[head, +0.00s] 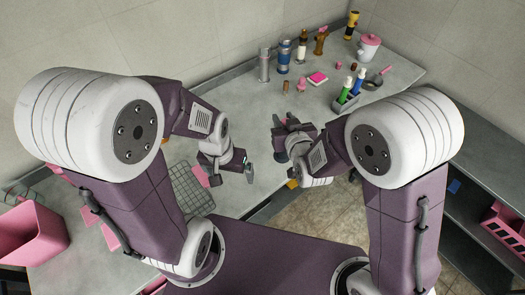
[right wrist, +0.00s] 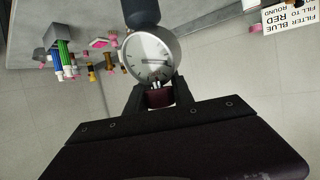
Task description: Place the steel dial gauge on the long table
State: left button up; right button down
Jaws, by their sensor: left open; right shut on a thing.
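The steel dial gauge (right wrist: 150,57) has a round white face with a dark needle and a thick dark stem. In the head view my right gripper (head: 288,130) is near the front edge of the long grey table (head: 232,97), with the gauge (head: 280,148) mostly hidden by the gripper and wrist. I cannot tell whether it touches the tabletop. My left gripper (head: 241,166) is open and empty, left of the right one.
At the back stand a silver cylinder (head: 264,65), a blue jar (head: 284,56) and brown bottles. A wire rack (head: 190,187) lies left. The middle tabletop is clear.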

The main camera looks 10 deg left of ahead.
jog(key=w+a+f+p, duration=0.2)
jog(key=w+a+f, duration=0.5)
jog(key=a+f, duration=0.2)
notch_tip(320, 180, down, 2)
jog(key=shift+w+f, duration=0.1)
jog(key=shift+w, duration=0.15)
jog(key=shift+f, duration=0.1)
jog(key=shift+f, duration=0.15)
jog(key=c, duration=1.1)
grip_release()
